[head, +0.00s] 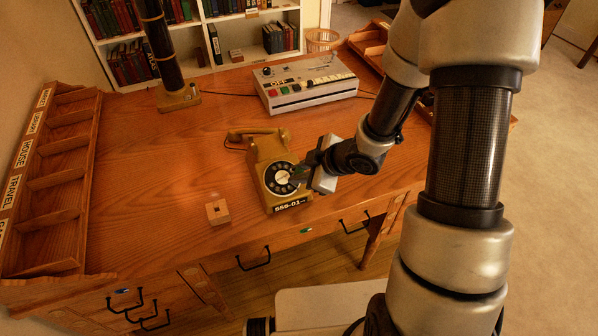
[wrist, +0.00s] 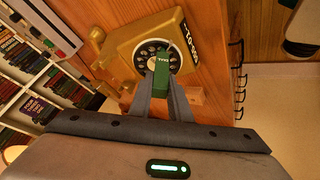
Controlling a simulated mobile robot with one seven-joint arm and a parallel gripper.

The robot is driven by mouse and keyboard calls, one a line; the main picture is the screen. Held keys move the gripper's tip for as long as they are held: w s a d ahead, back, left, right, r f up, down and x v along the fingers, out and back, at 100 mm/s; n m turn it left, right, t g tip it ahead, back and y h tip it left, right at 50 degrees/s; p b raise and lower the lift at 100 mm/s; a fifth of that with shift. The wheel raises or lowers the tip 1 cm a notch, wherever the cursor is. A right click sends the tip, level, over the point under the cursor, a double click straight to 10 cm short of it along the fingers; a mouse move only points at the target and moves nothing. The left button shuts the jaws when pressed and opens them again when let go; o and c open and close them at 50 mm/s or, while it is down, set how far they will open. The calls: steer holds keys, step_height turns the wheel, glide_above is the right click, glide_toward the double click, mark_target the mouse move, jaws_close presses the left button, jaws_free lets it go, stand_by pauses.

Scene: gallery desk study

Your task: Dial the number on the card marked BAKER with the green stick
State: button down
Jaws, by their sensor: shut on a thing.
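A mustard-yellow rotary telephone (head: 268,150) stands on the wooden desk, its black dial with a pale centre (head: 279,178) facing up toward the front. A label beginning 555-01 (head: 290,206) is on its front edge. My gripper (head: 303,172) is at the dial's right side, shut on the green stick. In the wrist view the stick (wrist: 162,76) stands between the fingertips (wrist: 161,92), its far end over the dial (wrist: 150,55) of the telephone (wrist: 125,47). I cannot tell whether its tip is in a finger hole. No card marked BAKER shows in either view.
A small wooden block (head: 217,212) sits left of the telephone. A pale button box (head: 308,84) stands behind it. A labelled wooden sorter (head: 68,150) lines the desk's left side, and a dark post (head: 160,50) rises at the back. The desk left of the telephone is mostly clear.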

steer(key=shift+r, duration=0.1)
steer(key=r+p, duration=0.1)
steer(key=s+r+p, duration=0.1)
steer(key=r+p, duration=0.1)
steer(key=shift+s+d+r, duration=0.2)
steer(key=shift+s+r, duration=0.1)
steer(key=shift+r, duration=0.05)
steer(key=shift+f, duration=0.1)
stand_by(0.6)
steer(key=shift+m, duration=0.3)
steer(key=w+p, duration=0.1)
steer(key=w+r, duration=0.1)
steer(key=w+r+p, duration=0.1)
steer(key=w, duration=0.1)
steer(key=shift+a+p, duration=0.35)
steer(key=shift+w+a+f+b, duration=0.1)
steer(key=shift+w+f+b, duration=0.25)
steer(key=shift+f+b, duration=0.25)
steer(key=shift+w+a+f+b, duration=0.1)
steer(key=shift+w+f+b, duration=0.3)
steer(key=shift+f, duration=0.3)
steer(key=shift+f, duration=0.25)
steer(key=shift+w+f+b, duration=0.15)
steer(key=shift+f+b, duration=0.15)
